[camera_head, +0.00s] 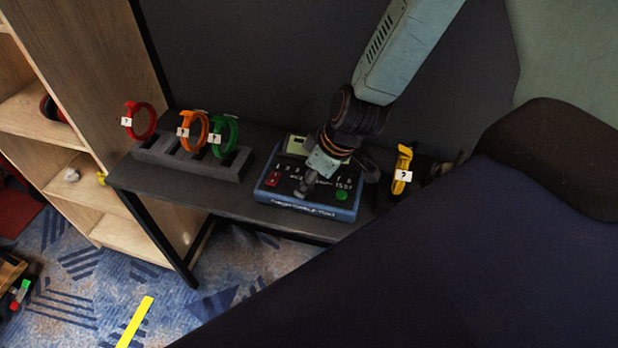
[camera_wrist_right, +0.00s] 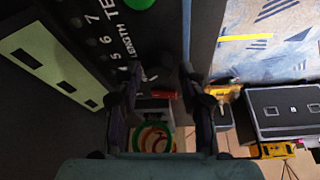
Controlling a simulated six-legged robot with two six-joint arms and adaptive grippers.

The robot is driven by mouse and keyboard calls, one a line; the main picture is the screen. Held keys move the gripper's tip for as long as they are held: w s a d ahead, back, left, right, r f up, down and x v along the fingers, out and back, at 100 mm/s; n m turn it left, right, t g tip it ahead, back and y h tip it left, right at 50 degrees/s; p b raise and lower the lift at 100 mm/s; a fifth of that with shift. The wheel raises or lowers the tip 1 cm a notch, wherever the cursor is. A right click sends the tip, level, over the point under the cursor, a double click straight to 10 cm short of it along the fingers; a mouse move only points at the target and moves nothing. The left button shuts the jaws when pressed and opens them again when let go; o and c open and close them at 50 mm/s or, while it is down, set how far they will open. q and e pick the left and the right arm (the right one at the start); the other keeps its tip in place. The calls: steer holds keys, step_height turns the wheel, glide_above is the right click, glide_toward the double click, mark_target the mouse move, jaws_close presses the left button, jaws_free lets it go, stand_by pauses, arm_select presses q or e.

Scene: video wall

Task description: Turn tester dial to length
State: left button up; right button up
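The cable tester (camera_head: 308,211), a dark box with a blue edge, sits on the dark shelf. It has a pale screen (camera_head: 297,145), a red switch (camera_head: 272,179) and a green button (camera_head: 341,194). My right gripper (camera_head: 308,186) is low over the middle of its panel and hides part of it. In the right wrist view, the gripper (camera_wrist_right: 160,75) has its two fingers apart, with the "LENGTH" print and numbers beside the left finger. A dark, dim dial-like shape lies between the fingers; its pointer and any contact are unclear. My left gripper is not in view.
Red (camera_head: 142,121), orange (camera_head: 193,131) and green (camera_head: 223,137) cable coils stand in a grey rack (camera_head: 190,160) left of the tester. A yellow coil (camera_head: 402,170) stands to its right. A wooden shelf unit (camera_head: 95,90) is at far left.

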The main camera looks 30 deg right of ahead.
steer(key=shift+d, duration=0.1)
steer(key=shift+c, duration=1.4)
jaws_close()
